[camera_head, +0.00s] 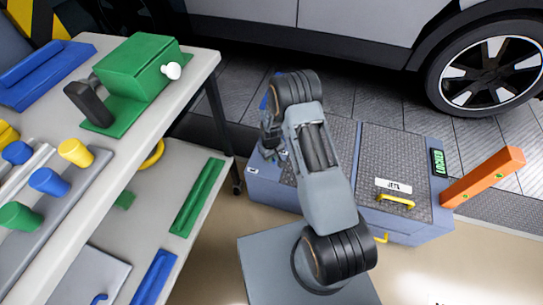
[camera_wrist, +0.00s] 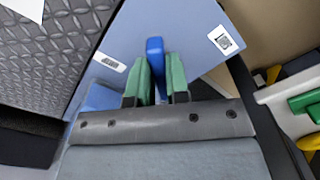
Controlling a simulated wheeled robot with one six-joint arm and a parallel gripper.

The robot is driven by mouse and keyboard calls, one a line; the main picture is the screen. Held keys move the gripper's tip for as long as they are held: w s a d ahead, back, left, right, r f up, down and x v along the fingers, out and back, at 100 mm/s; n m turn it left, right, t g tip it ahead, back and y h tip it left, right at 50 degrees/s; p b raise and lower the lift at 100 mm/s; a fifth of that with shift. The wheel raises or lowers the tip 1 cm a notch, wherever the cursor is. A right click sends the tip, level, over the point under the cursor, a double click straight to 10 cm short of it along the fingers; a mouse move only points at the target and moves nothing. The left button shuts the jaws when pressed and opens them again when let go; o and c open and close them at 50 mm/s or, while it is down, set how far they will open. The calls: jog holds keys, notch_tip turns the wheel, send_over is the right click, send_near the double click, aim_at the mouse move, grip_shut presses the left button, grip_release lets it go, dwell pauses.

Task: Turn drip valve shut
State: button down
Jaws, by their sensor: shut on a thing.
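The drip valve's blue handle (camera_wrist: 155,58) stands between the two green fingers of my gripper (camera_wrist: 161,78) in the wrist view. The fingers are shut on it, and its tip sticks out past them. Another blue part (camera_wrist: 101,97) lies left of the fingers, partly hidden by my gripper. In the head view my gripper (camera_head: 268,135) is at the left end of the blue-grey floor box (camera_head: 262,180), with a bit of blue (camera_head: 265,102) showing beside it. My own arm hides much of this spot, and the valve's angle cannot be told.
The box has dark tread-plate lids (camera_head: 395,150), a yellow handle (camera_head: 396,201) and a green display (camera_head: 438,162). An orange beam (camera_head: 483,178) rises at its right. A workbench (camera_head: 205,65) with a green vise (camera_head: 138,70) stands at left. A car (camera_head: 340,25) is behind.

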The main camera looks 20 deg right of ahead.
jog(key=m, duration=0.1)
jog(key=a+m, duration=0.1)
jog(key=m, duration=0.3)
jog(key=shift+a+b, duration=0.3)
jog(key=shift+a, duration=0.05)
jog(key=shift+w+a+m, duration=0.15)
jog(key=shift+a+m, duration=0.2)
jog(key=shift+m, duration=0.85)
jog(key=shift+w+a+m, duration=0.1)
jog(key=shift+a+m, duration=0.2)
jog(key=shift+m, duration=1.2)
jog(key=c, duration=1.1)
grip_release()
jog(key=shift+r, duration=0.1)
notch_tip(320, 180, up, 14)
jog(key=p, duration=0.3)
